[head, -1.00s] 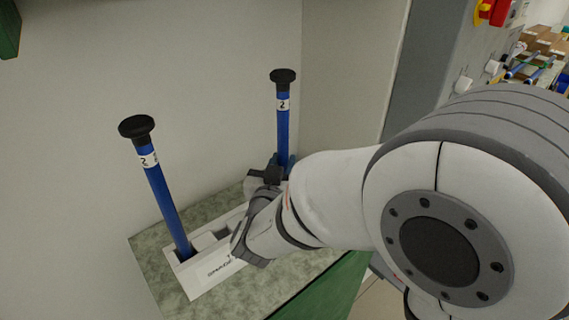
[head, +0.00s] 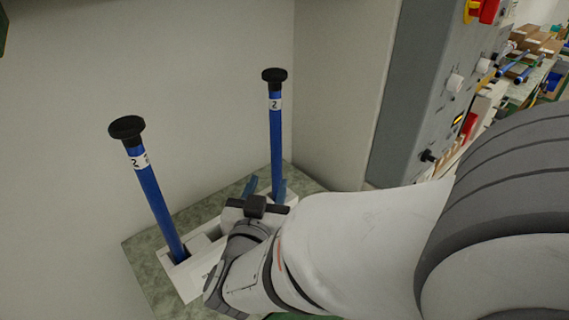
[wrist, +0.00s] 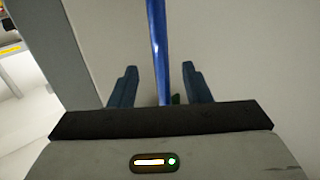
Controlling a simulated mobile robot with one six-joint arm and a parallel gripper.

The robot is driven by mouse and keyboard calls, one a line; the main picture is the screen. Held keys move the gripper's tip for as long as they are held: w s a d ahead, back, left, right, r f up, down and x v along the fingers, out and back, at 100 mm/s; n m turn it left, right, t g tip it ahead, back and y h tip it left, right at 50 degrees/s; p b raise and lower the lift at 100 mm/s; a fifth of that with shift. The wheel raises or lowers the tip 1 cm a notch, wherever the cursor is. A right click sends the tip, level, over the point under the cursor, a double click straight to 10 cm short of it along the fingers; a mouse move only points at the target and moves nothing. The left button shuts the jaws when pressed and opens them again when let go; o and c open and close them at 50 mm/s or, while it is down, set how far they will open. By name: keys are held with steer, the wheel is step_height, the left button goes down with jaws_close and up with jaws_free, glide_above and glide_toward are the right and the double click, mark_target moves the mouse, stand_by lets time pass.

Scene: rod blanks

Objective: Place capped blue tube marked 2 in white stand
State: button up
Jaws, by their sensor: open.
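Two blue tubes with black caps and white labels marked 2 stand in the white stand (head: 190,284) in the head view. The left tube (head: 165,212) leans a little to the left in a slot at the stand's left end. The right tube (head: 276,140) stands nearly upright at the stand's right end; its foot is hidden behind my gripper. My gripper (head: 267,188) is open, with its blue fingers on either side of the right tube's lower part. In the wrist view the tube (wrist: 160,50) runs between the spread fingers, with a gap on each side.
The stand rests on a green-grey speckled top (head: 150,270) in a corner between pale walls. A grey control panel (head: 425,90) with knobs and a red switch is to the right. Behind it, a bench (head: 525,85) holds more rods and boxes.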

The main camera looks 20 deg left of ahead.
steer(key=w+d+f+g+y, duration=0.2)
steer(key=w+d+g+y, duration=0.1)
steer(key=w+d+g, duration=0.55)
steer(key=s+d+f+g+h, duration=0.1)
steer(key=s+d, duration=0.3)
steer(key=d, duration=0.5)
steer(key=s+d+f+m+g+h, duration=0.1)
steer(key=s+d+g+h, duration=0.2)
steer(key=d, duration=0.6)
steer(key=s+d+f+m+g+h, duration=0.1)
steer(key=s+d+g+h, duration=0.1)
steer(key=s+d, duration=0.4)
steer(key=d, duration=0.3)
steer(key=shift+s+d, duration=0.15)
steer(key=shift+s, duration=0.15)
steer(key=shift+w+g, duration=0.1)
steer(key=shift+g, duration=0.15)
steer(key=shift+c, duration=0.2)
